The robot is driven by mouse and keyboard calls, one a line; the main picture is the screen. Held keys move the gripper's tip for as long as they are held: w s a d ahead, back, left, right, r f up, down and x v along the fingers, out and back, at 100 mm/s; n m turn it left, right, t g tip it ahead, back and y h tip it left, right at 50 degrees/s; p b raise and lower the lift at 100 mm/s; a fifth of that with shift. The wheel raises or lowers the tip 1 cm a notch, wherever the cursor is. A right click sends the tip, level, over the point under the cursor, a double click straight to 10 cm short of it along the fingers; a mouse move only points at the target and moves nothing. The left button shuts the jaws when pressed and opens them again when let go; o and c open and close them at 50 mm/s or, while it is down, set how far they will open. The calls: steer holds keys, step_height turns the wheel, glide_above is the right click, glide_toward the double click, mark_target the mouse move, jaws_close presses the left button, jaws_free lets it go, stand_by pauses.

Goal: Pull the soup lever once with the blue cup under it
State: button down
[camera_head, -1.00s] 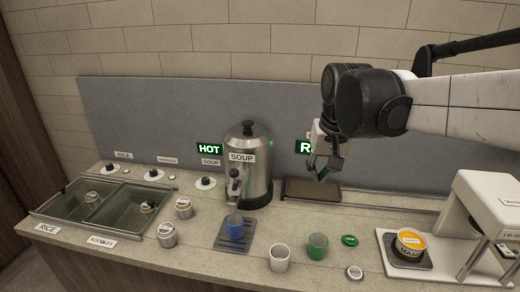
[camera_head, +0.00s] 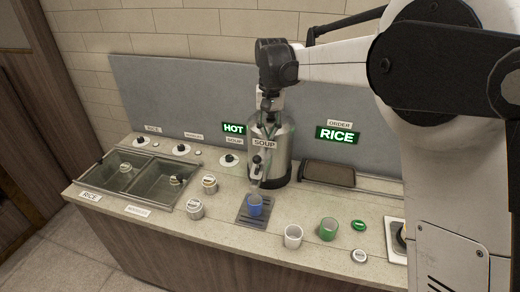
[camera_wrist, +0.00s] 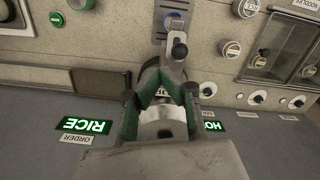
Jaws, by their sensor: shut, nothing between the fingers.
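The blue cup (camera_head: 255,206) stands upright on the dark drip tray (camera_head: 242,218) in front of the steel soup dispenser (camera_head: 283,155), below its spout area. My gripper (camera_head: 267,140) is shut and empty, at the dispenser's upper front near the SOUP label. In the wrist view my gripper (camera_wrist: 160,76) has its green-padded fingers converging close to the lever. I cannot tell if they touch it. My fingers hide part of the dispenser.
Lit signs read HOT (camera_head: 234,128) and RICE (camera_head: 339,134).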

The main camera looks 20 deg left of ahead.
steer(key=shift+g, duration=0.3)
steer(key=shift+w+a+f+p, duration=0.1)
steer(key=shift+a+f+p, duration=0.15)
steer(key=shift+a, duration=0.45)
steer(key=shift+w+a+f+p, duration=0.15)
steer(key=shift+a+p, duration=0.1)
steer(key=shift+a, duration=0.4)
steer(key=shift+w+a+f+p, duration=0.15)
steer(key=shift+a+p, duration=0.1)
steer(key=shift+a, duration=0.45)
